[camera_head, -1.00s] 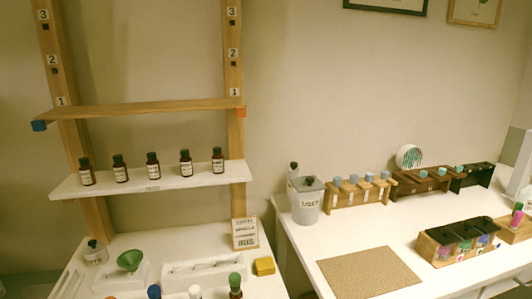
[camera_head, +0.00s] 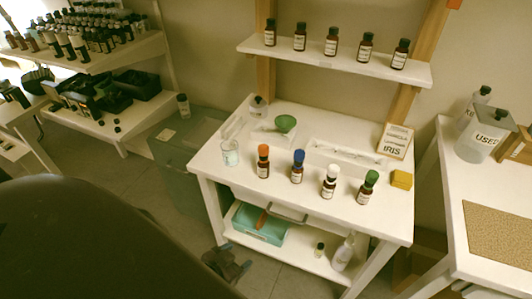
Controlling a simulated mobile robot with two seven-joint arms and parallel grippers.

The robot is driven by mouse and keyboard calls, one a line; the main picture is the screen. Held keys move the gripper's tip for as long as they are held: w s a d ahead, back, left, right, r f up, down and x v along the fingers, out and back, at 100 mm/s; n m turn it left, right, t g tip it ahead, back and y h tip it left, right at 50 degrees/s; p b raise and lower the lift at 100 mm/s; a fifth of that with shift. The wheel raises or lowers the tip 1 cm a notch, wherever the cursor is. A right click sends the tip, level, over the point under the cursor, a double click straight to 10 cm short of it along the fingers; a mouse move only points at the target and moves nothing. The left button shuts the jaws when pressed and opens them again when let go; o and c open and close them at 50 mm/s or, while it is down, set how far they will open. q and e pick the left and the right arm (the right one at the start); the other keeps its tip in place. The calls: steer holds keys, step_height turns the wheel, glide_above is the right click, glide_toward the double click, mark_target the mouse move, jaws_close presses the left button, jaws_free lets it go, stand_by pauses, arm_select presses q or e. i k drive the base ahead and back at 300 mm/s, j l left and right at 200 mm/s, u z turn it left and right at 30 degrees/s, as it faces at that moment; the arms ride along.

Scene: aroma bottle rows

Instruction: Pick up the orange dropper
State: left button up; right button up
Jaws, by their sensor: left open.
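An orange dropper top (camera_head: 263,149) sits on a small brown bottle (camera_head: 263,168), upright on the white table (camera_head: 215,178), leftmost of a front row. Beside it stand bottles with a blue top (camera_head: 298,157), a white top (camera_head: 333,171) and a green top (camera_head: 371,177). My left gripper (camera_head: 229,265) is small and dark at the bottom, below and left of the table's front edge. It is open and well apart from the orange dropper. My right gripper does not clearly show.
A clear glass jar (camera_head: 230,152), a green funnel (camera_head: 285,124) and a yellow block (camera_head: 401,180) are also on the table. A white shelf (camera_head: 345,62) with several brown bottles hangs behind. A teal bin (camera_head: 278,236) and a spray bottle (camera_head: 343,253) stand on the lower shelf.

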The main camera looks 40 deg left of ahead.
mark_target(264, 150)
steer(key=u, duration=1.4)
